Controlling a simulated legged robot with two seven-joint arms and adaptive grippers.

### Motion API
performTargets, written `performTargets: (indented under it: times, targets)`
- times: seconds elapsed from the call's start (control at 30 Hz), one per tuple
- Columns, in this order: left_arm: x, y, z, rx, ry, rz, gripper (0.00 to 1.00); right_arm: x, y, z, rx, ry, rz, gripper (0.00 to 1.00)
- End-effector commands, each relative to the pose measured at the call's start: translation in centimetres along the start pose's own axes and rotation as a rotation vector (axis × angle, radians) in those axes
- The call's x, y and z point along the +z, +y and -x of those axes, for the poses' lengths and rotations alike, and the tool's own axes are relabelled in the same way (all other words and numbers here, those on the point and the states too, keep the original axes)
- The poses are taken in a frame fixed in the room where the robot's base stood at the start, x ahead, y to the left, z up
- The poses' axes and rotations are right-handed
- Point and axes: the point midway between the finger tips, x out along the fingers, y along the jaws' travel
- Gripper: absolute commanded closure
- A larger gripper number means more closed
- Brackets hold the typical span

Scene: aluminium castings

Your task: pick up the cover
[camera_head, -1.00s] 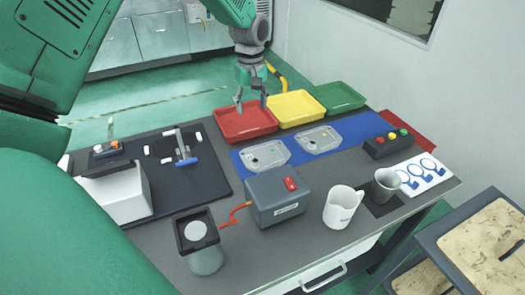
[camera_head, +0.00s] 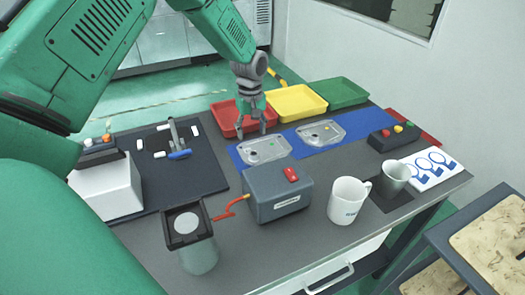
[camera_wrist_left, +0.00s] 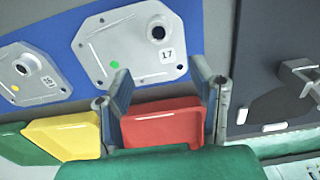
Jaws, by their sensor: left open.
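Two grey aluminium covers lie flat on a blue mat (camera_head: 286,143). The left cover (camera_head: 264,150) has a green dot, a round hole and a label reading 17 and shows large in the left wrist view (camera_wrist_left: 128,42). The other cover (camera_head: 321,132), with a yellow dot, lies to its right and also shows in the wrist view (camera_wrist_left: 32,72). My left gripper (camera_head: 252,132) is open and empty, above the far edge of the left cover. In the wrist view its fingers (camera_wrist_left: 163,88) are spread apart near that cover's edge. My right gripper is not seen.
Red (camera_head: 226,117), yellow (camera_head: 297,103) and green (camera_head: 339,92) trays stand behind the mat. A grey box with a red switch (camera_head: 277,192) stands in front of the left cover. A dark mat with a clamp (camera_head: 178,146) lies left. A mug (camera_head: 346,201) and a grey cup (camera_head: 392,178) stand front right.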

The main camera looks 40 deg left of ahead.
Motion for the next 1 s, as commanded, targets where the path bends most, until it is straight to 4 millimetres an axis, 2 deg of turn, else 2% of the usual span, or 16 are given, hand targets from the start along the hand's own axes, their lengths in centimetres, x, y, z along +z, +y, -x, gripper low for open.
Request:
performTargets:
  times: [0.1,0.37,0.6,0.9,0.93,1.0]
  targets:
    - [0.1,0.1,-1.6,0.0,0.0,-0.001,0.5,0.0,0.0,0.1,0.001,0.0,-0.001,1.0]
    - [-0.1,-0.6,-4.0,0.001,-0.006,0.0,0.5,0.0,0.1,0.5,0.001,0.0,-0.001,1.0]
    - [0.0,-0.9,-7.4,0.004,-0.006,0.0,0.5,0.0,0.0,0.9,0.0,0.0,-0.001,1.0]
    - [0.4,-0.6,-7.8,0.001,0.0,-0.002,0.5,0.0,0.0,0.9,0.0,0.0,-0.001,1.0]
    - [0.4,-0.6,-7.7,0.001,0.0,-0.002,0.57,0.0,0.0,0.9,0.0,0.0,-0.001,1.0]
    - [0.4,-0.6,-7.7,0.001,0.0,-0.002,0.82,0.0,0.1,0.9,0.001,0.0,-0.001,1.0]
